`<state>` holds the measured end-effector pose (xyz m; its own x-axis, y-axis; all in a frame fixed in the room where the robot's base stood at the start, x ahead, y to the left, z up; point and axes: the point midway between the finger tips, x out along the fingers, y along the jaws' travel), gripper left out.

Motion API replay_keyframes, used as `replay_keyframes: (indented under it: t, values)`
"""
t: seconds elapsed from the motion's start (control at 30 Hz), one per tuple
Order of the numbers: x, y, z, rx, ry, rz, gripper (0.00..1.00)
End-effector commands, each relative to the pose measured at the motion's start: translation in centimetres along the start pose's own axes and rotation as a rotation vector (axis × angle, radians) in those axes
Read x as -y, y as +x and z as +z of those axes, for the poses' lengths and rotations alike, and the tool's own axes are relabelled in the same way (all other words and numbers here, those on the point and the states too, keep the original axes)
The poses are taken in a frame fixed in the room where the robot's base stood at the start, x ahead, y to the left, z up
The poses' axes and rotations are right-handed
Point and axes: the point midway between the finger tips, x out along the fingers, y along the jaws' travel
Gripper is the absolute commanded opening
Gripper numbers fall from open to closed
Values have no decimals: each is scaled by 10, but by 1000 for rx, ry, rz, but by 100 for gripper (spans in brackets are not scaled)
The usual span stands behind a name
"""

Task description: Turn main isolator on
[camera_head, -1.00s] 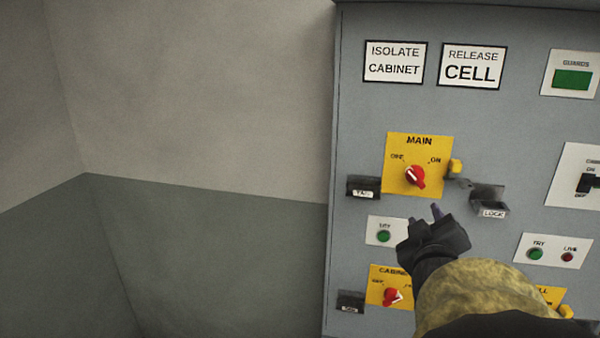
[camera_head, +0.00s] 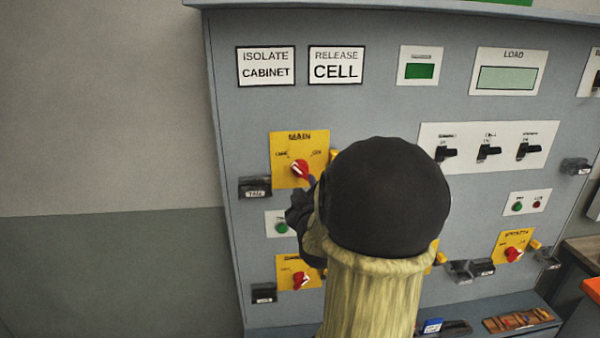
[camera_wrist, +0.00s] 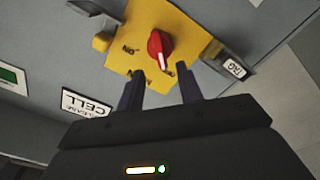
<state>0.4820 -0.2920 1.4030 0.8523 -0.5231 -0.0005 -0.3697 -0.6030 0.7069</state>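The main isolator is a red rotary knob (camera_head: 300,169) on a yellow plate (camera_head: 313,144) marked MAIN, at the upper left of the grey cabinet front. The knob lies just beyond the fingertips, roughly in line with the gap; no contact shows. In the head view my gripper (camera_head: 307,190) is just below and right of the knob, partly hidden by my own arm.
A black TAG holder (camera_head: 255,188) sticks out left of the plate. A yellow block (camera_wrist: 101,42) sits at the plate's other side. Below is another red knob (camera_head: 301,280) on the yellow cabinet plate. Black switches (camera_head: 488,151) stand to the right. My arm hides the middle panel.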

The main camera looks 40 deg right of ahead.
Motion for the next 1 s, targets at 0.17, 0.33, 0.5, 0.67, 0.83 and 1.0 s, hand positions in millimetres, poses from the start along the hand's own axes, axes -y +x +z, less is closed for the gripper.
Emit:
replay_keyframes:
  t: [0.17, 0.33, 0.5, 0.67, 0.83, 1.0]
  values:
    - [-2, 23, -2, 0, 2, -1, 36]
    - [-2, 45, -2, 0, 2, -1, 36]
    - [-1, 60, -1, -1, 0, -1, 36]
    - [0, 65, 0, -1, 0, 0, 36]
    - [0, 65, 0, -1, 0, 0, 36]
    - [0, 65, 0, -1, 0, 0, 13]
